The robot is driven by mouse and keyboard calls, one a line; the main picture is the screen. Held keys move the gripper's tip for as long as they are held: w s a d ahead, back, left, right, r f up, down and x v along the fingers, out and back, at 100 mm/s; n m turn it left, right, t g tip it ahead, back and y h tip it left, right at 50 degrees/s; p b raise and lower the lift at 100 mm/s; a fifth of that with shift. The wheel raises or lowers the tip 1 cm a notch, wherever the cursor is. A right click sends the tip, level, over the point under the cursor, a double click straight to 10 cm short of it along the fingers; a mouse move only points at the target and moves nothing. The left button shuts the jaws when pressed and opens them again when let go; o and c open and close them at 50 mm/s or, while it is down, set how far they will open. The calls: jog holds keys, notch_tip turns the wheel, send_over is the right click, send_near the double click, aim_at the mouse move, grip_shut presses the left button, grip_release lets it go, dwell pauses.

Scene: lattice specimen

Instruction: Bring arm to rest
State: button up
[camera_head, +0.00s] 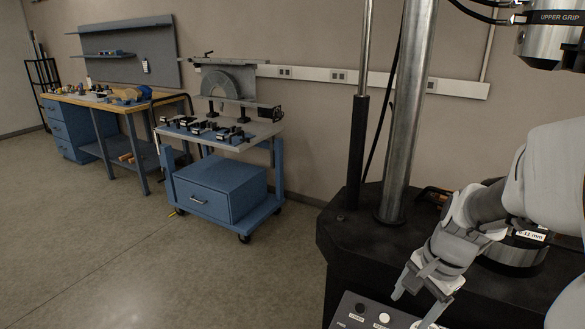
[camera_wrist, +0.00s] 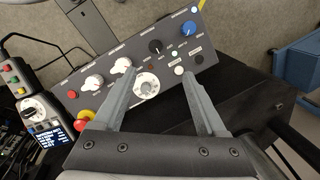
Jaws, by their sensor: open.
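My gripper (camera_head: 420,295) is at the lower right of the head view, its fingers pointing down toward a control panel (camera_head: 352,312) at the front of the testing machine. In the wrist view my gripper (camera_wrist: 160,82) is open, its two fingers spread apart with nothing between them. The same control panel (camera_wrist: 72,80) lies beyond the fingertips, with white knobs, a blue knob (camera_wrist: 188,28), a black knob and small buttons. My arm (camera_head: 550,180) comes in from the right edge. I cannot tell whether a fingertip touches the panel.
The machine's dark base (camera_head: 340,240) carries a steel column (camera_head: 408,110), with an upper grip (camera_head: 550,40) overhead. A red and yellow stop button (camera_wrist: 84,118) and a lit display (camera_wrist: 50,135) sit by the panel. A blue cart (camera_head: 215,190) and workbench (camera_head: 120,106) stand left; the floor between is clear.

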jog(key=s+a+r+n+t+p, duration=0.2)
jog(key=s+a+r+n, duration=0.2)
jog(key=a+r+n, duration=0.1)
jog(key=s+a+r+n+t+h+p, duration=0.1)
jog(key=s+a+r+n+p, duration=0.1)
jog(key=s+a+r+n, duration=0.3)
notch_tip(320, 180, up, 6)
jog(key=a+n, duration=0.1)
jog(key=n, duration=0.2)
jog(key=shift+s+a+f+t, duration=0.2)
jog(key=shift+s+t, duration=0.1)
jog(key=shift+t, duration=0.1)
jog(key=c, duration=0.4)
jog(key=shift+d, duration=0.15)
